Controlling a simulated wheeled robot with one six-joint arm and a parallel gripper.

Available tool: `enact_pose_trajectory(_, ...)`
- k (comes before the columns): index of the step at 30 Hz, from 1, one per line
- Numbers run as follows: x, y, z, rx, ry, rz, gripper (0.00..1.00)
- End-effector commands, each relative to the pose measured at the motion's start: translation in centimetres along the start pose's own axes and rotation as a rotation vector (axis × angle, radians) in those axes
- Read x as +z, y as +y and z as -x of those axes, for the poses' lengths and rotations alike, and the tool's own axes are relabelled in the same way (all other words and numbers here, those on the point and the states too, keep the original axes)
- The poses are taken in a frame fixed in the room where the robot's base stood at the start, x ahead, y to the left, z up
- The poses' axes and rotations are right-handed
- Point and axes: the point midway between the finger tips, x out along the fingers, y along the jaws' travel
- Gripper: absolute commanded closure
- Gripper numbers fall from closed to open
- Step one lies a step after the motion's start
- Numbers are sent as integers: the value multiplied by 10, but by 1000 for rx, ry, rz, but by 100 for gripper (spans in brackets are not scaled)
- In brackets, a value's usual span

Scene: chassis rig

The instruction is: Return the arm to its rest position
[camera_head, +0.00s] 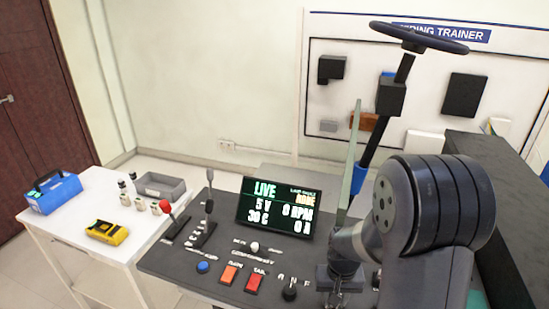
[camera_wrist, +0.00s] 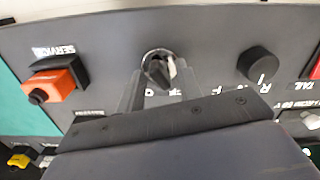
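My arm (camera_head: 430,215) is bent over the right part of the dark control panel (camera_head: 205,262). My gripper (camera_head: 341,283) points down at the panel, partly hidden by the arm. In the wrist view its two fingers (camera_wrist: 160,88) stand apart. A black rotary switch with a silver ring (camera_wrist: 158,66) shows between and just beyond the fingertips. A gap shows on each side of its handle, and I see no grip on it. Whether a fingertip touches it I cannot tell.
A red-orange SERVICE switch (camera_wrist: 57,82) and a round black knob (camera_wrist: 258,65) flank the gripper. A lit display (camera_head: 276,208), levers (camera_head: 207,205) and a steering wheel (camera_head: 418,38) on a column rise nearby. A white table (camera_head: 95,262) holding a blue box stands at left.

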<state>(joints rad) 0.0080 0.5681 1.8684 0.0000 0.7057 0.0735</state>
Motion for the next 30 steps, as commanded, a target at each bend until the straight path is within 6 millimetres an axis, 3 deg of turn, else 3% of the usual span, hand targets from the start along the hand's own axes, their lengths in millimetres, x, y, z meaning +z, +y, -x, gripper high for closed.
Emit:
enact_pose_trajectory(27,0,-1,2,1,-2,-757,66)
enact_pose_trajectory(30,-2,-1,17,-3,6,-760,66)
